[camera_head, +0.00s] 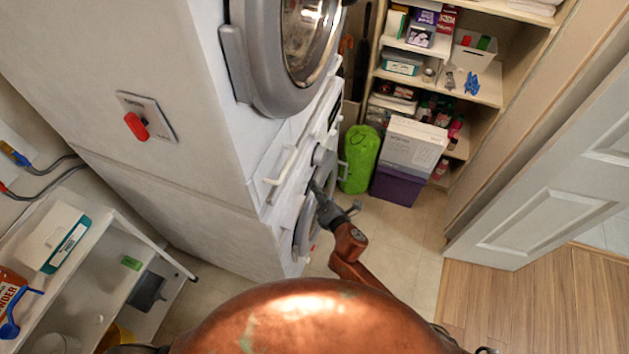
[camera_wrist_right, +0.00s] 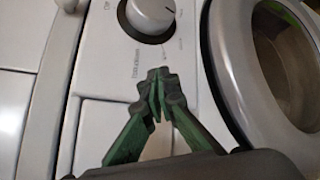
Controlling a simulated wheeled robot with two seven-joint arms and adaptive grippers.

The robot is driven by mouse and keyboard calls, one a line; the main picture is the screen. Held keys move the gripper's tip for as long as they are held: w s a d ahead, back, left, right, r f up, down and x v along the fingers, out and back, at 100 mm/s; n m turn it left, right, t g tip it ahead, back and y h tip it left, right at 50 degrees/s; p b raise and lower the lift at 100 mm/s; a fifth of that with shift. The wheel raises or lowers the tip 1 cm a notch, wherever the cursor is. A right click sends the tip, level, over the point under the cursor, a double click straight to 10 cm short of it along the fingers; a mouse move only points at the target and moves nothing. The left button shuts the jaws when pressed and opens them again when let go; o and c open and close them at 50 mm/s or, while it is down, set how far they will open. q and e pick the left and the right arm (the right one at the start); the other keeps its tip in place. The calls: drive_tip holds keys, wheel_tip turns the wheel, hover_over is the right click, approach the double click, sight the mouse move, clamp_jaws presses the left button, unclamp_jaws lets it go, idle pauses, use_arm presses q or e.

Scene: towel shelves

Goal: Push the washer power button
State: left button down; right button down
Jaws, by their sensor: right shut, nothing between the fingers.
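The washer (camera_head: 301,240) is the lower white machine of the stack in the head view, with its round door facing right. In the right wrist view its panel (camera_wrist_right: 105,75) shows a round dark-rimmed knob (camera_wrist_right: 150,14) at the top and the round door (camera_wrist_right: 285,70) at the right. I cannot make out a power button for certain. My right gripper (camera_head: 318,190) is at the washer's front in the head view. In the right wrist view the right gripper (camera_wrist_right: 158,82) is shut and empty, its tips in front of the panel just below the knob. Whether the tips touch is unclear. My left gripper does not show.
A second machine with a round door (camera_head: 293,45) sits above the washer. A green bag (camera_head: 360,158) and a purple box (camera_head: 396,186) stand on the floor beyond my arm. Shelves (camera_head: 487,85) are at the back, a white door (camera_head: 545,190) at the right.

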drive_tip(key=d, duration=0.1)
drive_tip(key=s+d+p, duration=0.1)
drive_tip(key=d, duration=0.3)
drive_tip(key=shift+s+d, duration=0.1)
drive_tip(key=shift+s, duration=0.25)
idle(0.3)
drive_tip(key=s+d+f+m+g+h, duration=0.2)
drive_tip(key=s+d+f+m, duration=0.3)
drive_tip(key=d+f, duration=0.65)
drive_tip(key=s+d+f+m+g+h, duration=0.25)
drive_tip(key=d+f+m, duration=0.4)
drive_tip(key=f, duration=1.05)
drive_tip(key=s+d+f+m+g+h, duration=0.15)
drive_tip(key=s+d+f+m, duration=0.25)
drive_tip(key=s+f, duration=0.45)
drive_tip(key=s+d+f+m+g+h, duration=0.1)
drive_tip(key=s+d+f+m+g, duration=0.2)
drive_tip(key=s+f, duration=0.5)
drive_tip(key=s+d+f+m+g, duration=0.1)
drive_tip(key=s+d+f+m, duration=0.1)
drive_tip(key=s, duration=0.8)
drive_tip(key=s+d+f+m+g, duration=0.1)
drive_tip(key=s+d+f+m, duration=0.1)
drive_tip(key=s, duration=0.8)
drive_tip(key=s+d+f+m+g, duration=0.1)
drive_tip(key=s+f+m, duration=0.3)
drive_tip(key=s, duration=0.7)
drive_tip(key=shift+d+f+m+g, duration=0.3)
drive_tip(key=shift+d+f+m, duration=0.05)
drive_tip(key=shift+d+m, duration=0.45)
